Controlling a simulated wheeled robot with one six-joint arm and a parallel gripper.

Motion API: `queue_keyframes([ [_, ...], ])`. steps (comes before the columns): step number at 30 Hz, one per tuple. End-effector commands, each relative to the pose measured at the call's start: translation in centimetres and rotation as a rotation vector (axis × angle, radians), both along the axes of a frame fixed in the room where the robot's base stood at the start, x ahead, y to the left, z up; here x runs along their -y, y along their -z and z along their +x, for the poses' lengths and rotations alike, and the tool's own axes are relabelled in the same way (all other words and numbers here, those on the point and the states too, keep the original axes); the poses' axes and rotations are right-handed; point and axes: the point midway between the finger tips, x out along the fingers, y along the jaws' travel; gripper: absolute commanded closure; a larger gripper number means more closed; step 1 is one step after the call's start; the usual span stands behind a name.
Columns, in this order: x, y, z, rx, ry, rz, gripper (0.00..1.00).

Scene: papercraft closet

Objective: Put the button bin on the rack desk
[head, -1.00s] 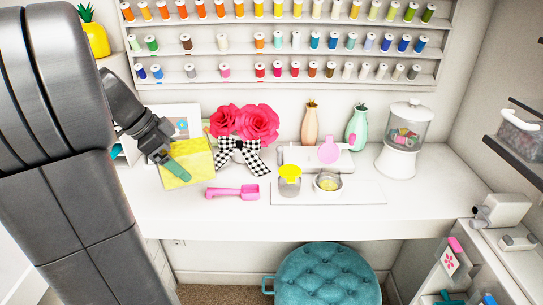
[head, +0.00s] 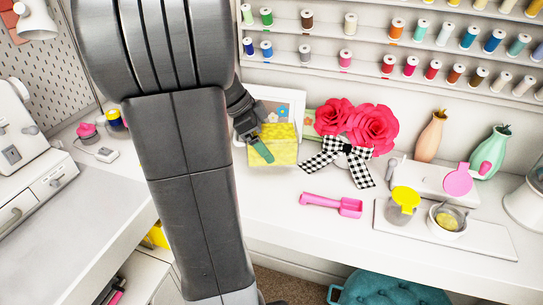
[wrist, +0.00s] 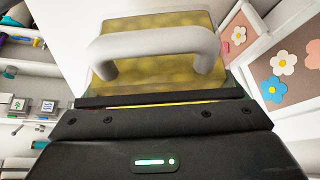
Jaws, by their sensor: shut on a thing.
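The button bin (head: 284,143), a see-through box with yellow contents, is in my gripper (head: 258,150). In the wrist view the bin (wrist: 150,20) has a thick white handle and sits right at the black jaws, which are shut on it. In the head view the bin is at the left part of the rack desk (head: 280,205), in front of a flower picture. I cannot tell whether its bottom touches the desk. My arm hides the area just left of it.
Red roses with a checked bow (head: 350,140) stand right of the bin. A pink scoop (head: 332,204) lies in front. A white tray (head: 480,236) with cups is farther right. Thread racks line the wall. A teal stool (head: 390,288) stands below.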

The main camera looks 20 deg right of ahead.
Motion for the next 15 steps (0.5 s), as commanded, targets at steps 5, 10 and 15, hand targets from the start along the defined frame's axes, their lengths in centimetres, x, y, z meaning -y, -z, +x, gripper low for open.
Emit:
queue_keyframes([
  [5,0.0,1.4,0.0,0.002,0.0,-0.002,0.55],
  [10,0.0,3.0,0.0,-0.001,-0.001,-0.001,0.55],
  [15,0.0,5.0,0.0,0.001,0.0,0.0,0.55],
])
